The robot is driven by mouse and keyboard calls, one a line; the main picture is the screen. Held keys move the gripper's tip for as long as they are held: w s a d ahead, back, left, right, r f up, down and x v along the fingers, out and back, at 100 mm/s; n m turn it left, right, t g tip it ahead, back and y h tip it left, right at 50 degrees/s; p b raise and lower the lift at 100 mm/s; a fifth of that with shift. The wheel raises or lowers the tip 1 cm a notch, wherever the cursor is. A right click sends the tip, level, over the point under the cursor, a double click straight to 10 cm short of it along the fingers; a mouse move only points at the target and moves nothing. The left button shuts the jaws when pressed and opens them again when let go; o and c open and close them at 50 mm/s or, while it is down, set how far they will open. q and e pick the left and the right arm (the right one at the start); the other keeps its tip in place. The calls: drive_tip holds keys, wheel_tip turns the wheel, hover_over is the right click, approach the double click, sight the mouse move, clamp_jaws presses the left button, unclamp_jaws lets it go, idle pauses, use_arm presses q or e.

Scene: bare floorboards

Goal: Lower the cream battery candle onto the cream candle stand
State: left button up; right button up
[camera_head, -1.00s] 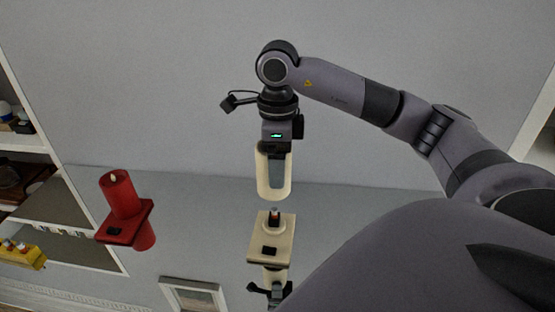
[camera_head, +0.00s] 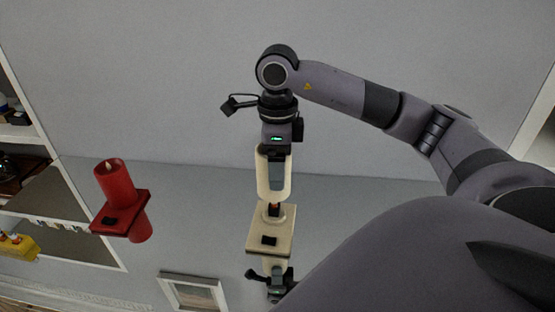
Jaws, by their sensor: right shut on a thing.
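The cream battery candle (camera_head: 289,178) is upright in my right gripper (camera_head: 274,176), whose grey finger covers much of its front. The cream candle stand (camera_head: 283,242) is directly below it in the picture. The stand has a square plate with a raised round seat and a small dark and orange part (camera_head: 273,209) in its middle. The candle's lower end appears right at the top of this part; I cannot tell whether they touch.
A red candle (camera_head: 114,183) on a red stand (camera_head: 138,215) is at the left. Shelves line the left edge. Grey space lies between the two stands.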

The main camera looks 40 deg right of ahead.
idle(0.4)
